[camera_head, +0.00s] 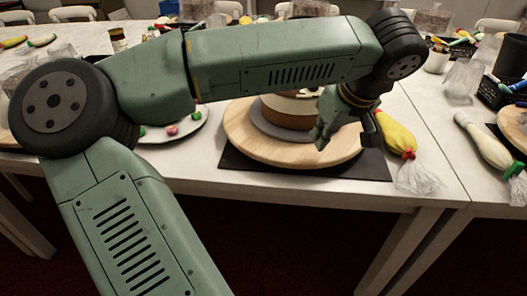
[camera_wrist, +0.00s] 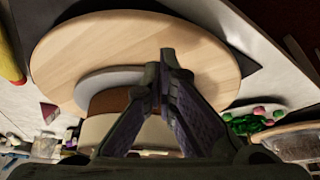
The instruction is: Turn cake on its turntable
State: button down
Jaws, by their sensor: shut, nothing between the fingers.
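The cake (camera_head: 292,110), with white on top and a brown side, sits on a grey board (camera_head: 258,118) on the round wooden turntable (camera_head: 243,133). My arm hides part of the cake in the head view. My gripper (camera_head: 322,138) is shut and empty, with its fingertips pointing down over the front right part of the turntable. In the wrist view, my gripper (camera_wrist: 168,62) is in front of the turntable (camera_wrist: 95,42), the grey board (camera_wrist: 95,84) and the cake (camera_wrist: 105,105). I cannot tell whether the fingertips touch the wood.
A dark mat (camera_head: 240,166) lies under the turntable on the white table (camera_head: 440,150). A yellow piping bag (camera_head: 398,135) lies close on the right, and a cream piping bag (camera_head: 485,143) lies farther right. A plate with coloured pieces (camera_head: 187,137) is on the left. Containers crowd the back.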

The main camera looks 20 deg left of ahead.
notch_tip(320, 180, up, 6)
jog(key=p, duration=0.4)
jog(key=s+a+m+p, duration=0.1)
jog(key=a+m, duration=0.1)
jog(key=a, duration=0.2)
jog(key=a+f+m+t+h+p, duration=0.1)
jog(key=a+m, duration=0.1)
jog(key=a, duration=0.2)
jog(key=s+a+f+m+h+p, duration=0.1)
jog(key=a+m, duration=0.1)
jog(key=a, duration=0.1)
jog(key=shift+s+a+f, duration=0.1)
jog(key=shift+s+a, duration=0.2)
jog(key=shift+a, duration=0.1)
notch_tip(320, 180, down, 5)
jog(key=b, duration=0.2)
jog(key=shift+b, duration=0.4)
jog(key=shift+f+b, duration=0.45)
jog(key=shift+b, duration=0.05)
jog(key=shift+f, duration=0.2)
